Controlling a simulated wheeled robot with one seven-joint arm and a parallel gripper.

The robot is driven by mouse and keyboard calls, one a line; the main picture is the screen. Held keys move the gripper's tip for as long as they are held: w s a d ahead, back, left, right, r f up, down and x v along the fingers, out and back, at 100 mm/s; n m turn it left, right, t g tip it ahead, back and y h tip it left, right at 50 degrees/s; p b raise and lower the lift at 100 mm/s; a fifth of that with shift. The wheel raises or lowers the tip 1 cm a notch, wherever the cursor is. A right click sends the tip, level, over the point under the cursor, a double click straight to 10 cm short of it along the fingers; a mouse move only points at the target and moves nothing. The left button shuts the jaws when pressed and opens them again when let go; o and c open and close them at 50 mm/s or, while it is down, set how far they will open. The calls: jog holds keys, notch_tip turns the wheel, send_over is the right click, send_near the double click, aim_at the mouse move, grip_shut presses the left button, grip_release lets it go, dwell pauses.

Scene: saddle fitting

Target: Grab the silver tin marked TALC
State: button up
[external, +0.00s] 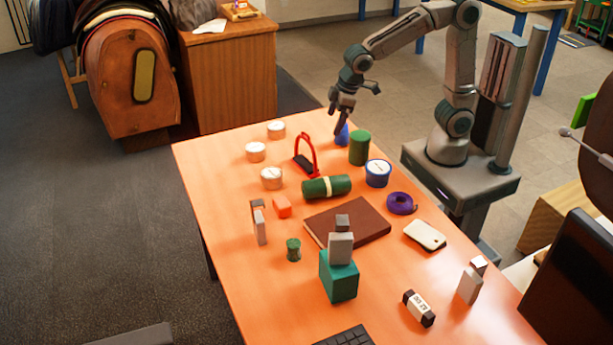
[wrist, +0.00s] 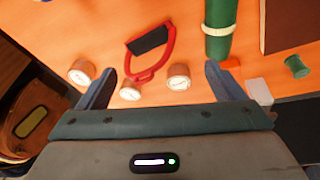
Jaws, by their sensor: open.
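Three small round metal tins with pale lids stand on the orange table: a far one (external: 276,130), a middle one (external: 256,152) and a near one (external: 271,178). In the wrist view they form a row, left (wrist: 81,72), middle (wrist: 130,91) and right (wrist: 179,77). Their lid markings are too small to read, so I cannot tell which says TALC. My gripper (external: 340,122) is open and empty above the table's far end, right of the tins. In the wrist view, the middle and right tins appear between its fingers (wrist: 158,75).
A red stirrup (external: 306,158) stands beside the tins. The table's far-left corner is clear.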

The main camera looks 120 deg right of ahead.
jog(key=w+d+f+m+p, duration=0.1)
jog(key=w+d+m, duration=0.1)
jog(key=w+d, duration=0.7)
jog(key=m+h+p, duration=0.1)
jog(key=m+p, duration=0.1)
send_near(255, 147)
jog(key=shift+t, duration=0.3)
jog(key=f, duration=0.1)
jog(key=d+f, duration=0.1)
jog(key=f, duration=0.2)
jog(key=shift+w+d, duration=0.15)
jog(key=shift+d, duration=0.25)
jog(key=shift+a+p+x, duration=0.15)
jog(key=shift+a+x, duration=0.05)
jog(key=shift+x, duration=1.35)
jog(key=shift+a+p+x, duration=0.15)
jog(key=shift+x, duration=1.35)
jog(key=shift+w, duration=0.15)
jog(key=c, duration=1.2)
